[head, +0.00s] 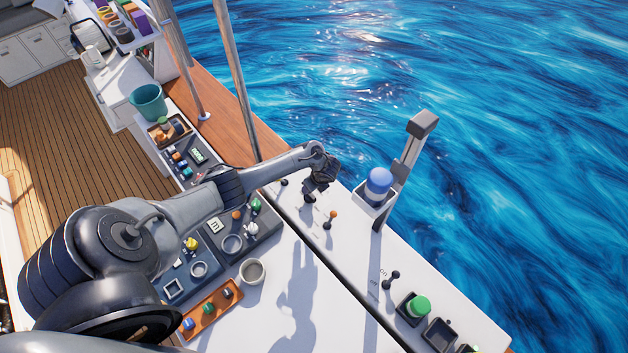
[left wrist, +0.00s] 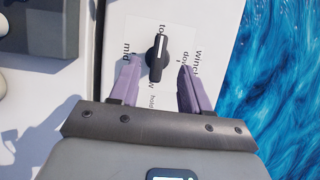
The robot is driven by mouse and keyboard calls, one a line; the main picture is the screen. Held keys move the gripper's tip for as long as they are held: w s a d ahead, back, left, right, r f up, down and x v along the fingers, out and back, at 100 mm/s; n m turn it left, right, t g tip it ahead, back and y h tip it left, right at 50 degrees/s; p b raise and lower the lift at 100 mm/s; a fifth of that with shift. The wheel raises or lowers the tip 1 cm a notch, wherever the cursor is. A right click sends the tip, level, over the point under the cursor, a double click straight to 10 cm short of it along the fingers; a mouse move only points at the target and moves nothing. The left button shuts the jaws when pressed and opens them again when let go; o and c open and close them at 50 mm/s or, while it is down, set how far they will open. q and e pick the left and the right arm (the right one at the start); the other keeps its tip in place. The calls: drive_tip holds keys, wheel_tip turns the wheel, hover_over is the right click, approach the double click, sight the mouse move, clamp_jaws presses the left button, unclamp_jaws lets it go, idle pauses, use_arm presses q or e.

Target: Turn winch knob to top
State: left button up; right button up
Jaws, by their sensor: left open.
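The winch knob (left wrist: 157,60) is a black bar-shaped knob with a white line, on a white label plate on the pale panel in the left wrist view. Its white-marked end points up in that picture, toward partly covered lettering that starts "to". "mid" is printed to its left and "Winch" to its right. My left gripper (left wrist: 160,72) is open, its two purple fingers on either side of the knob with visible gaps. In the head view, my left gripper (head: 318,186) is over the white ledge and largely hides the knob. My right gripper is not in view.
A small orange-topped lever (head: 330,220) stands close to the gripper. A blue-capped item (head: 378,184) sits in a holder beside a grey upright post (head: 408,155). A black lever (head: 390,280) and a green knob (head: 418,306) lie farther along the ledge. Water borders it.

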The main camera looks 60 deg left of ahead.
use_arm(q)
drive_tip(key=shift+p+v, duration=0.4)
drive_tip(key=shift+v, duration=1.6)
